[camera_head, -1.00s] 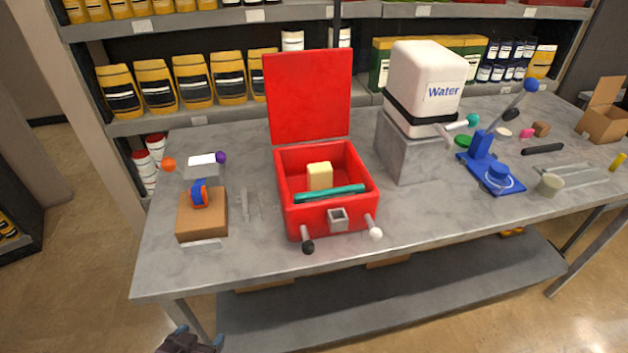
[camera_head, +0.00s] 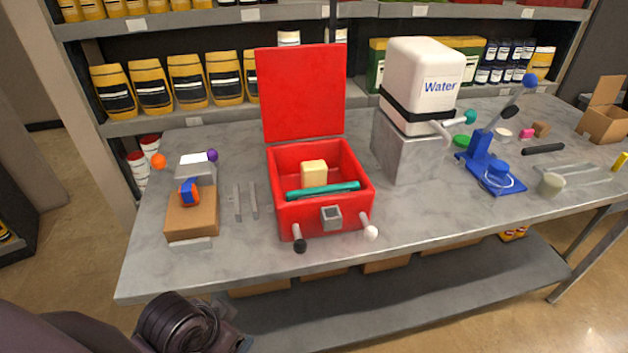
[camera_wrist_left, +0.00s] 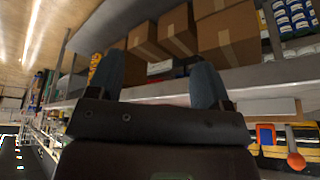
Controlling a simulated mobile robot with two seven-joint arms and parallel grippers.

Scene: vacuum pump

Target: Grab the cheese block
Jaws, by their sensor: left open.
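The cheese block (camera_head: 314,172) is pale yellow and stands inside the open red box (camera_head: 330,214) on the table, behind a teal bar (camera_head: 322,190). The box's red lid (camera_head: 302,95) stands up at the back. My left arm comes in at the lower left of the head view, below the table's front edge; its fingers do not show there. In the left wrist view my left gripper (camera_wrist_left: 165,85) has its two blue-grey fingers spread wide with nothing between them. It is well apart from the cheese. My right gripper is not in view.
A brown block (camera_head: 192,222) with a blue and orange piece stands left of the box. A water container (camera_head: 421,80) on a grey block stands to the right, beside a blue stand (camera_head: 482,150). The table's front edge (camera_head: 240,285) lies between my arm and the box.

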